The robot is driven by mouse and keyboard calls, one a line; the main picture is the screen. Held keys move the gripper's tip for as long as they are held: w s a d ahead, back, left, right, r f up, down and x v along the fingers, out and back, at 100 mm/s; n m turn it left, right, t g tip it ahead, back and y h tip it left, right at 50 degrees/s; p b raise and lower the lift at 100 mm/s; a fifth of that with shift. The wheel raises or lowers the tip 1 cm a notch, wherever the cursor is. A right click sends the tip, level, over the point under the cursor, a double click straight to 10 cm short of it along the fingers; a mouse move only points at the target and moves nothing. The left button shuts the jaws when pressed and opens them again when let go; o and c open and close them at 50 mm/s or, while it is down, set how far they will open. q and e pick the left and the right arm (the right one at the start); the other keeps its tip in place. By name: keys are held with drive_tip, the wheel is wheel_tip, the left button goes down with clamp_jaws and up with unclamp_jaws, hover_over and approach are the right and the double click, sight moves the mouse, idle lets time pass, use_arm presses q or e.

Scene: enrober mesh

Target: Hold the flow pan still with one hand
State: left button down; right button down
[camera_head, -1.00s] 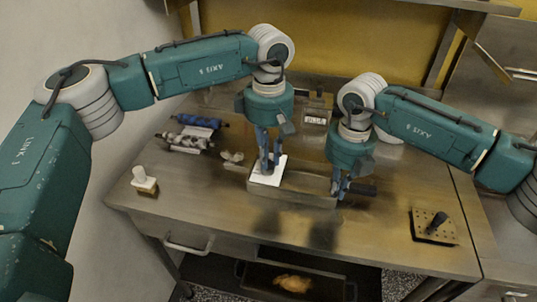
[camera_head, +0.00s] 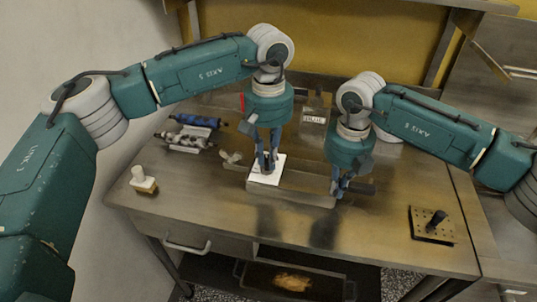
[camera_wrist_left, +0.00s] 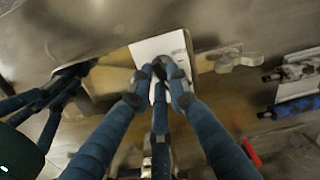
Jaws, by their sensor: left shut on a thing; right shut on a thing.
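The flow pan (camera_head: 305,195) looks like a low, shiny metal tray on the steel bench. A white plate (camera_head: 268,178) lies at its left end. My left gripper (camera_head: 266,168) points down at the white plate with its fingers closed; in the left wrist view the fingertips (camera_wrist_left: 160,70) meet over the white plate (camera_wrist_left: 152,48). What exactly they pinch is hidden. My right gripper (camera_head: 340,190) is shut at the pan's right end, beside a dark handle-like bar (camera_head: 363,188). Its exact contact is hard to see.
Blue and grey rollers (camera_head: 190,134) lie at the back left. A white-topped block (camera_head: 143,180) stands near the left edge, and a perforated plate with a black knob (camera_head: 434,224) at the right. The front middle of the bench is clear.

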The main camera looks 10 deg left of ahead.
use_arm(q)
drive_tip(key=shift+m, duration=1.6)
drive_tip(key=c, duration=1.7)
unclamp_jaws()
drive_tip(key=shift+o, duration=0.2)
wheel_tip(320, 180, up, 12)
use_arm(e)
drive_tip(key=c, duration=1.8)
unclamp_jaws()
drive_tip(key=shift+c, duration=0.2)
drive_tip(key=shift+r, duration=0.1)
